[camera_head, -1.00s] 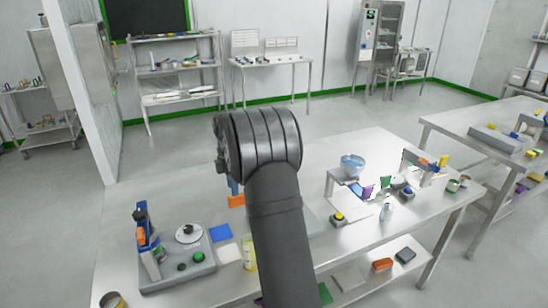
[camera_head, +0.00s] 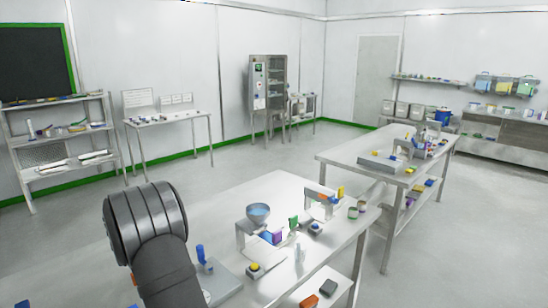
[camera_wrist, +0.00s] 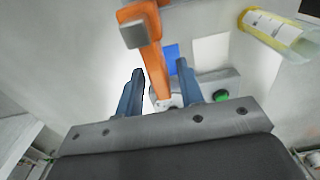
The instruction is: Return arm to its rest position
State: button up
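My arm (camera_head: 150,235) shows at the lower left of the head view as a dark ribbed joint with a thick link below it. My gripper is not visible there. In the wrist view, my gripper (camera_wrist: 160,68) has two blue fingers standing apart. An orange bar-shaped part (camera_wrist: 152,62) with a grey block end runs across the gap between the fingers. It seems to lie beyond them, and I cannot tell whether it touches either finger.
The near steel table (camera_head: 275,190) holds a blue bowl (camera_head: 258,212), a blue-handled item (camera_head: 201,254) and small devices. The wrist view shows a yellow-ended container (camera_wrist: 272,32) and a green knob (camera_wrist: 220,96). A second table (camera_head: 345,150) stands right, with open floor between.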

jog(key=shift+f, duration=0.25)
notch_tip(320, 180, up, 6)
jog(key=shift+r, duration=0.1)
jog(key=shift+f, duration=0.4)
notch_tip(320, 180, down, 6)
jog(key=shift+f, duration=0.1)
notch_tip(320, 180, up, 10)
jog(key=shift+r, duration=0.1)
jog(key=shift+t+h, duration=0.8)
notch_tip(320, 180, down, 10)
jog(key=shift+f, duration=0.1)
notch_tip(320, 180, up, 6)
jog(key=shift+f, duration=0.15)
notch_tip(320, 180, down, 9)
jog(key=shift+r, duration=1.45)
